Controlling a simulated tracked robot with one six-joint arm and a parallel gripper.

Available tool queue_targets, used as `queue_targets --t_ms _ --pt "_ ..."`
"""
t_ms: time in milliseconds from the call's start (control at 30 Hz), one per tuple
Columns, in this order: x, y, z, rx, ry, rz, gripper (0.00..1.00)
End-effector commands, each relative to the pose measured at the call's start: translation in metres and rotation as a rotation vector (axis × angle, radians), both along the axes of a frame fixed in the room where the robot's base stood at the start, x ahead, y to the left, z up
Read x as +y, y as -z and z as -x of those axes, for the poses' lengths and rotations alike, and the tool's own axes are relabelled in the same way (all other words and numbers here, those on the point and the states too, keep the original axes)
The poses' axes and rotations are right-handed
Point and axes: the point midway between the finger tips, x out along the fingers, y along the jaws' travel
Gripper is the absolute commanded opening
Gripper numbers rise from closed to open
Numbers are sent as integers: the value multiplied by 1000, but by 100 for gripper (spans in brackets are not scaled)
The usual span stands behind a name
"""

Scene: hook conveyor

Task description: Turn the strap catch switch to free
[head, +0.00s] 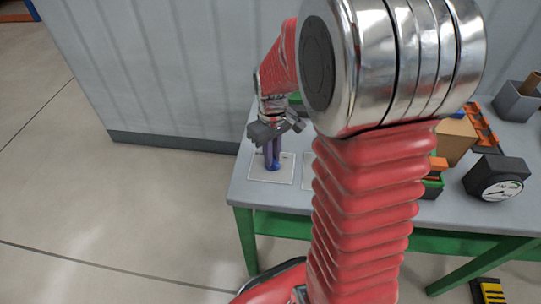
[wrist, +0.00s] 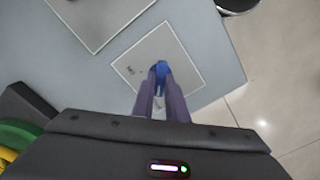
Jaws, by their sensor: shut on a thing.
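A small blue switch knob (head: 274,165) stands on a pale square plate (head: 257,174) near the left end of the grey table. In the wrist view the blue knob (wrist: 160,69) lies between the purple fingertips, on the light-edged square plate (wrist: 185,62). My gripper (head: 270,155) points down at the plate, and its fingers (wrist: 160,80) are shut on the blue knob.
The grey table (head: 240,190) has green legs and stands by a grey corrugated wall (head: 180,70). A second square plate (wrist: 95,15) lies beside the first. A dark gauge box (head: 497,177), a cardboard box (head: 455,140) and a grey bin (head: 515,102) stand to the right.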

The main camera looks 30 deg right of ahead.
Motion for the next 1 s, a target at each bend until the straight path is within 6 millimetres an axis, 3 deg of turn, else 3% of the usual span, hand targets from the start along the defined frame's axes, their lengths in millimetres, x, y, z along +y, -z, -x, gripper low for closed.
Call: queue_targets --t_ms 100,133,400,767,1000 --pt "-1 -3 -5 -15 -1 3 0" --pt "-1 -3 -5 -15 -1 3 14" --pt "0 -1 -2 -6 0 2 31" --pt "0 -6 -1 -4 1 1 31" --pt "-1 -36 -2 -7 1 1 31"
